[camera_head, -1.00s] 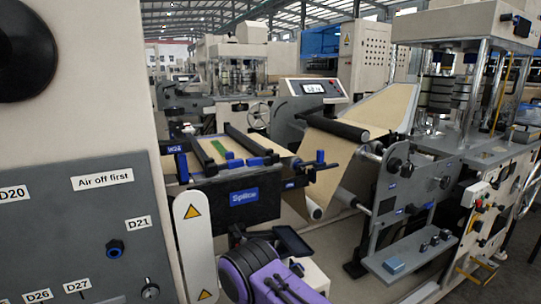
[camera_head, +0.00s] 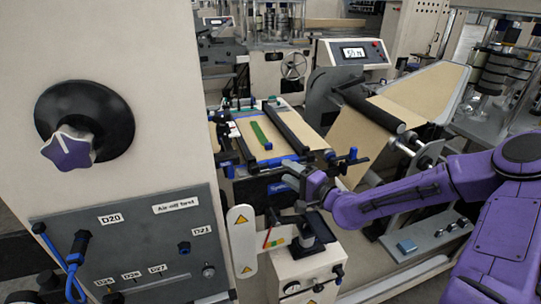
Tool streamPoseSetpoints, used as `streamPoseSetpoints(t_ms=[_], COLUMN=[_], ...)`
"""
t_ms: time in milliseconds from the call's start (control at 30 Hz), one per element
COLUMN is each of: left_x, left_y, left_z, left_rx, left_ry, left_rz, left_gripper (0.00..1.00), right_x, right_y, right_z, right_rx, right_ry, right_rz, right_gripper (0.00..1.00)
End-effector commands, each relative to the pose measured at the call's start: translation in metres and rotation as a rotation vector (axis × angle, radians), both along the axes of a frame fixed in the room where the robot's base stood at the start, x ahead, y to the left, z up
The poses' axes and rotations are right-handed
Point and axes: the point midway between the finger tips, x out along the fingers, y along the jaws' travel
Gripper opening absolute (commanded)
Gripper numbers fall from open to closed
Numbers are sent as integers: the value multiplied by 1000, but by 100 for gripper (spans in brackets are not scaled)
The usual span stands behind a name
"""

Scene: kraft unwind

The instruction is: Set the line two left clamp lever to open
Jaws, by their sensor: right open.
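The splice table (camera_head: 313,138) stands in the middle, with kraft paper and a green strip (camera_head: 261,136) on it. Blue clamp parts show at its left side (camera_head: 222,117) and a blue lever at its right (camera_head: 348,158). A blue bar (camera_head: 270,164) runs along its front edge. I cannot tell which piece is the line two left clamp lever or how it is set. My right gripper (camera_head: 308,186) is open, in front of the table's front edge, and covers part of the blue Splice sign. Any contact is too small to tell. My left gripper is not in view.
A grey panel (camera_head: 140,240) with a purple star knob (camera_head: 68,150) above it stands at the left. A white guard with warning triangles (camera_head: 242,237) and a small cabinet (camera_head: 305,270) stand below the table. Rollers (camera_head: 375,112) stand to its right.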

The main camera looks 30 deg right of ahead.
Motion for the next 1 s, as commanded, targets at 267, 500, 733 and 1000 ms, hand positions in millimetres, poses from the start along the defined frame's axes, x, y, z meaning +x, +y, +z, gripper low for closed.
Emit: streamPoseSetpoints(t_ms=[267, 500, 733, 1000], left_x=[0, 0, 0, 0], left_y=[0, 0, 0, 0], left_z=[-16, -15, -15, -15], left_rx=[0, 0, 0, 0], left_ry=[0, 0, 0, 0], left_rz=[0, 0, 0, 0], left_gripper=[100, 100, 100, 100], right_x=[51, 79, 85, 85], right_y=[6, 11, 13, 13], right_z=[-5, -3, -2, -2], right_rx=[-5, -5, 0, -1], right_ry=[5, 3, 1, 1], right_rz=[-2, -1, -1, -1], right_gripper=[47, 47, 47, 0])
